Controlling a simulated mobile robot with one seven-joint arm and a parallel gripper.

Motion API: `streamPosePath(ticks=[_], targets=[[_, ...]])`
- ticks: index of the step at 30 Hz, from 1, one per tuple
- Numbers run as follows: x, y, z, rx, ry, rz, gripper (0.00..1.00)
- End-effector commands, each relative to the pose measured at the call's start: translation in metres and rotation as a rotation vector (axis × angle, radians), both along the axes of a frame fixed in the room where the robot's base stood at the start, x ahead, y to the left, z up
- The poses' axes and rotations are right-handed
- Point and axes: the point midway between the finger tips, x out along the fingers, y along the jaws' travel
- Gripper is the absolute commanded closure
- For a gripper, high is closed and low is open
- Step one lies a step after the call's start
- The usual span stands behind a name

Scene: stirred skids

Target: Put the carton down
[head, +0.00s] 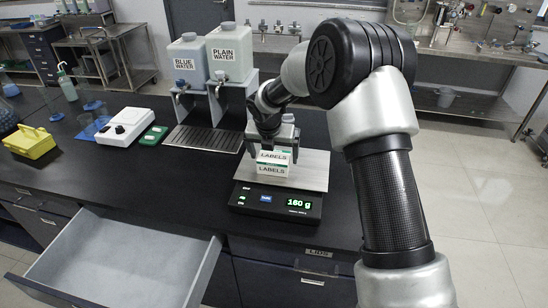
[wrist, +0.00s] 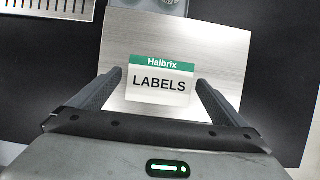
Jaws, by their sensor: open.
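The carton (head: 272,170) is white with a green band and the word LABELS. It rests on the metal plate of the scale (head: 312,168), whose display reads 160 g. In the wrist view the carton (wrist: 158,88) shows its Halbrix face, with bare plate around it. My gripper (head: 273,150) is above the carton in the head view. In the wrist view my gripper (wrist: 160,78) is open, one finger on each side of the carton, with a narrow gap at each side. The fingers' exact height against the carton is hard to tell.
Blue water (head: 188,62) and plain water (head: 230,52) dispensers stand behind a drip tray (head: 204,139). A white device (head: 126,126), a green box (head: 152,135) and a yellow rack (head: 29,141) are left. An open drawer (head: 125,262) juts out in front. Counter left of the scale is clear.

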Motion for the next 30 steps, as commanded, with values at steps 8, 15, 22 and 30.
streamPosePath(ticks=[8,15,22,30], targets=[[-0.022,0.004,0.058,-0.001,-0.003,0.000,0.03],[-0.036,0.007,0.088,-0.001,-0.001,0.001,0.03],[-0.040,0.006,0.096,0.002,-0.001,-0.010,0.03],[-0.105,-0.051,0.175,0.205,-0.092,-0.598,0.03]])
